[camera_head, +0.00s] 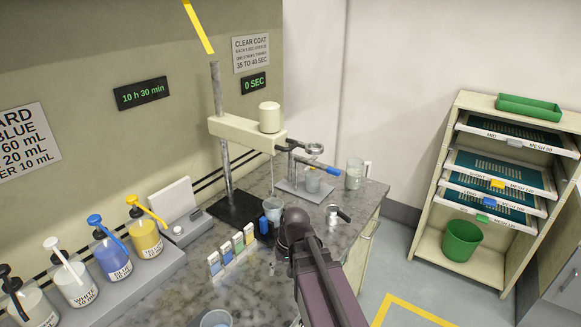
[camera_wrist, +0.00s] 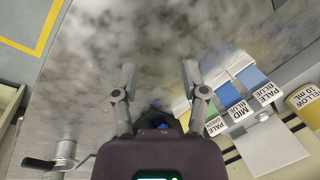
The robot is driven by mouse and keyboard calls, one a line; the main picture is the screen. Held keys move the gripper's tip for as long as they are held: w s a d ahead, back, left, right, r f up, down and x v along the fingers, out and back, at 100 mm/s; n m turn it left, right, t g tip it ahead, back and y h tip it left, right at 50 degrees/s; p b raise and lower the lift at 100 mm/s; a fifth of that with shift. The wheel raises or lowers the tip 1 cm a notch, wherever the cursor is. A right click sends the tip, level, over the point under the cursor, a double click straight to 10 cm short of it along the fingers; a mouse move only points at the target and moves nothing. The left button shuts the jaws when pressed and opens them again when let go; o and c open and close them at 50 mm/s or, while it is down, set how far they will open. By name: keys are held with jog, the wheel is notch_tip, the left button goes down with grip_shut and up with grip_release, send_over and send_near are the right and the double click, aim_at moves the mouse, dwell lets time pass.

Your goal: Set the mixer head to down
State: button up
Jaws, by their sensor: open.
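The mixer stands at the back of the marble counter, with a grey upright post (camera_head: 217,110) and a dark base (camera_head: 236,208). Its cream head (camera_head: 240,132) with a cylindrical motor (camera_head: 269,117) is raised high on the post. A thin shaft hangs below the head, above a clear beaker (camera_head: 272,208); their gap is hard to judge. My gripper (camera_wrist: 158,72) is open, with its two fingers spread over the counter and nothing between the tips. In the head view my dark arm is in front of the mixer, lower right, and hides the fingers.
Color cards (camera_head: 232,249) stand close by my arm. Pump bottles (camera_head: 144,238) line the left. A clamp stand with a blue handle (camera_head: 333,171) and a metal cup with a dark handle (camera_head: 337,213) are at the right. A screen rack (camera_head: 491,190) stands farther right.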

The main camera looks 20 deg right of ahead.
jog(key=w+d+r+m+t+y+p, duration=0.25)
jog(key=w+d+r+y+p, duration=0.45)
jog(key=w+r, duration=0.55)
jog(key=m+t+y+p, duration=0.3)
jog(key=t+y+p, duration=0.15)
jog(key=p, duration=0.35)
send_near(296, 146)
jog(key=shift+s+d+r+t+h, duration=0.2)
jog(key=shift+s+d+r, duration=0.05)
jog(key=shift+s+d, duration=0.25)
jog(key=shift+s+d+r+t+h, duration=0.15)
jog(key=shift+s+d+r+t, duration=0.05)
jog(key=shift+s+d, duration=0.3)
jog(key=shift+w, duration=0.1)
jog(key=b+x, duration=0.3)
jog(key=x, duration=1)
jog(key=shift+w+a+f, duration=0.1)
jog(key=shift+a, duration=0.2)
jog(key=shift+c, duration=0.2)
grip_shut()
